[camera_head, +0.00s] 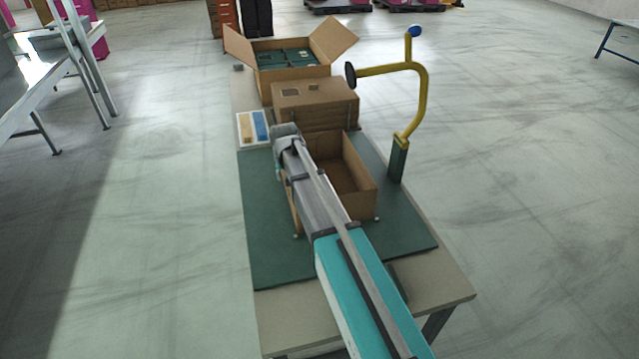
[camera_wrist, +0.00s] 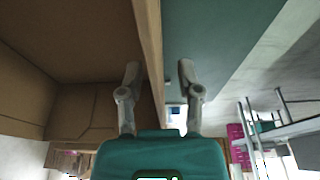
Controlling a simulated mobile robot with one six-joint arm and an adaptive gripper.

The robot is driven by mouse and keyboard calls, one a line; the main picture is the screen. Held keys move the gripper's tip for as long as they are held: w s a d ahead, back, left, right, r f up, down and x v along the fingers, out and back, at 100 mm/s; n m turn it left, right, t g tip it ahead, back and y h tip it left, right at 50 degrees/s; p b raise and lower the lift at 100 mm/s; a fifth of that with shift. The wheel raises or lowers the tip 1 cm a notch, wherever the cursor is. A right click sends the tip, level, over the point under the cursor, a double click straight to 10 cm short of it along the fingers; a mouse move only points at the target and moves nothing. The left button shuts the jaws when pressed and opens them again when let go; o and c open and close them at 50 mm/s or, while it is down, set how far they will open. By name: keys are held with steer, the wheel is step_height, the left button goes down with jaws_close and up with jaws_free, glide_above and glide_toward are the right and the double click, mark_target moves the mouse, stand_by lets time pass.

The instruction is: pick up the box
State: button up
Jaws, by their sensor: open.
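An open, empty-looking brown box (camera_head: 363,172) stands on a green mat (camera_head: 270,262) on the table. My arm covers its left part in the head view. In the wrist view, the box wall (camera_wrist: 148,35) runs between the two fingers of my gripper (camera_wrist: 159,72), with the box's inside on the left and the green mat on the right. My gripper is open, with a finger on each side of the wall and a gap on the right. Whether the left finger touches the wall is unclear. In the head view, my fingertips are hidden by my arm.
A closed-looking brown box (camera_head: 330,116) stands right behind. Farther back, a carton with spread flaps (camera_head: 334,38) holds green boxes. A yellow curved stand (camera_head: 424,95) rises at the right.

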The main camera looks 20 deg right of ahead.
stand_by(0.3)
jaws_close()
stand_by(0.3)
